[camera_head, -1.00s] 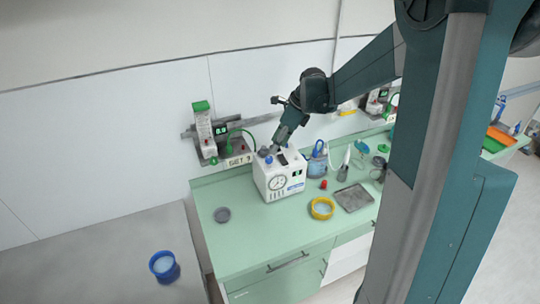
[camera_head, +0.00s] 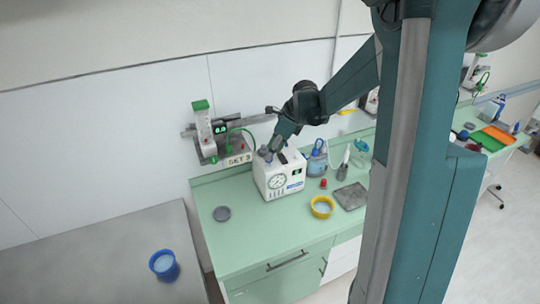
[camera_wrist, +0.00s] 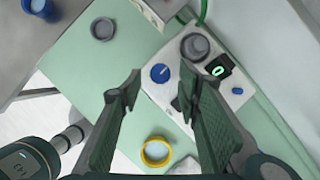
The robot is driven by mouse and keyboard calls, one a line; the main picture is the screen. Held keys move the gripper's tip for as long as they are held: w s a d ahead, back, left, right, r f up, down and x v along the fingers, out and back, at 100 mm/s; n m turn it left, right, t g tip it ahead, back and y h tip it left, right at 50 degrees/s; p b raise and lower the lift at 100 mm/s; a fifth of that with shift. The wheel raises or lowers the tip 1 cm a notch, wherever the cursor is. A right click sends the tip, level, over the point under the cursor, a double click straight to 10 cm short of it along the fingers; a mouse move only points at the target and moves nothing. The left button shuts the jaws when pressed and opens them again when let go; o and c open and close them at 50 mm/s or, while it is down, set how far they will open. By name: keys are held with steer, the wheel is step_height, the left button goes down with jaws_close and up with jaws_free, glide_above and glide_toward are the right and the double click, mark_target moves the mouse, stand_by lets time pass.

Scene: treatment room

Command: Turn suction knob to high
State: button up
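My gripper (camera_wrist: 158,82) is open, pointing down over the box. In the wrist view its fingertips lie on either side of the knob, with visible gaps and nothing between them but the knob. I cannot tell whether they are down at knob height. In the head view my gripper (camera_head: 272,149) partly hides the box top.
A grey cylinder (camera_wrist: 195,46) rises from the box top close to the right finger. A yellow ring-shaped dish (camera_head: 321,207), red cap (camera_head: 323,184) and grey tray (camera_head: 350,196) lie to the right. A grey disc (camera_head: 222,214) lies left. Counter front is clear.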

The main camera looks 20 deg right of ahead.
steer(key=shift+x, duration=1.4)
steer(key=shift+c, duration=0.7)
steer(key=c, duration=0.7)
